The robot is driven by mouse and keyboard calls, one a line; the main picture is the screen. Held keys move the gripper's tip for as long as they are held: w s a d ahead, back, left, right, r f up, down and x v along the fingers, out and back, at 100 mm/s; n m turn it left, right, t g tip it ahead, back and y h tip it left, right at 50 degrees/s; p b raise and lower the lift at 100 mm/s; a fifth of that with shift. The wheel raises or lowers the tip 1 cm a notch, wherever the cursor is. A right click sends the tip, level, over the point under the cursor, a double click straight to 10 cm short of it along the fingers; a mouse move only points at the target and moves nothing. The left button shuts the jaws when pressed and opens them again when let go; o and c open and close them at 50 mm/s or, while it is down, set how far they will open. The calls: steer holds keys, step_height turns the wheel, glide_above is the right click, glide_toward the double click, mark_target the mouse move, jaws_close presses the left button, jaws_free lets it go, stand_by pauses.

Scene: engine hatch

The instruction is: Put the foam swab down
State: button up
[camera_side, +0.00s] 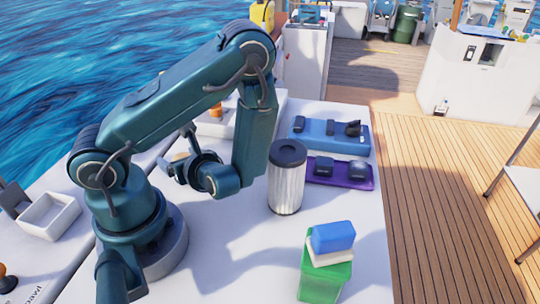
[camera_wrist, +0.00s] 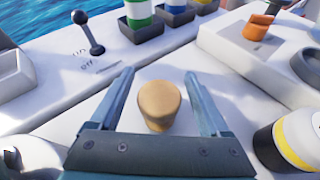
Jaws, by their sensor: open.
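A tan, rounded foam swab (camera_wrist: 158,106) shows in the wrist view between the two fingers of my gripper (camera_wrist: 159,76). The fingers are spread, with a gap between the swab and each of them. White surface shows around the swab; its underside is hidden, so I cannot tell exactly how it rests. In the side view my gripper (camera_side: 176,165) is low over the white top, left of the ribbed canister, and a small pale patch beside it is too small to make out.
The ribbed canister (camera_side: 286,180) with a dark lid stands right of my arm. Beyond it lie a blue tray (camera_side: 330,143) and a purple tray (camera_side: 340,182). A green box (camera_side: 325,280) is in front. The wrist view shows a lever (camera_wrist: 96,48) and a yellow-banded container (camera_wrist: 296,146).

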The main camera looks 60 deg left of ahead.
steer(key=v, duration=1)
steer(key=shift+d, duration=0.15)
steer(key=shift+d+r, duration=0.25)
steer(key=shift+d, duration=0.2)
steer(key=shift+s+d+r+n+g+h, duration=0.1)
steer(key=shift+s+d+n+g+h, duration=0.1)
steer(key=shift+n+h, duration=0.35)
steer(key=shift+s+d+r+n+g+h, duration=0.1)
steer(key=shift+s+d+n+g+h, duration=0.2)
steer(key=shift+n, duration=0.35)
steer(key=w+d+r+n+t+h, duration=0.4)
steer(key=d+r+n+t+h, duration=0.3)
steer(key=n+h, duration=0.4)
steer(key=shift+r+n+t+h, duration=0.5)
steer(key=shift+r+n, duration=0.55)
steer(key=shift+n, duration=1.15)
